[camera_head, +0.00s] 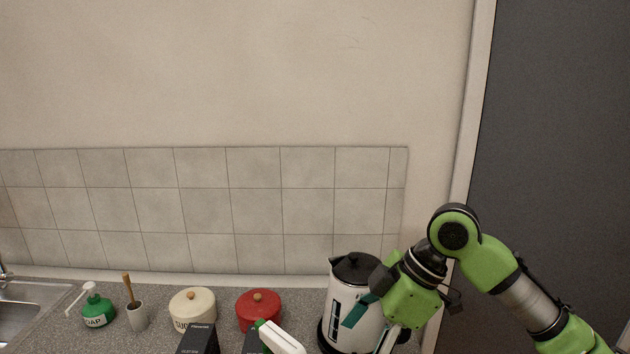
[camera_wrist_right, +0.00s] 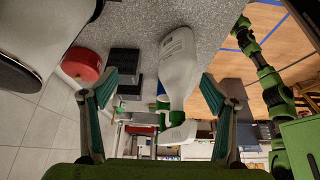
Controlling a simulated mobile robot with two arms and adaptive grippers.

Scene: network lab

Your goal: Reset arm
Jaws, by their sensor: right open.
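My right gripper (camera_head: 372,325) is at the lower right of the head view, in front of the white kettle (camera_head: 350,275) with the black lid. In the right wrist view its two teal fingers (camera_wrist_right: 160,80) are spread apart with nothing gripped. A white bottle with a green neck (camera_wrist_right: 178,75) shows between and beyond the fingers there; I cannot tell its distance. A white and green top (camera_head: 280,338) shows at the bottom edge of the head view. My left gripper is in neither view.
A red pot (camera_head: 259,312), a cream sugar pot (camera_head: 192,310), black boxes (camera_head: 198,340), a brush holder (camera_head: 137,317) and a green soap dispenser (camera_head: 97,309) stand along the counter. A sink (camera_head: 30,305) is at far left. Tiled wall (camera_head: 205,210) stands behind.

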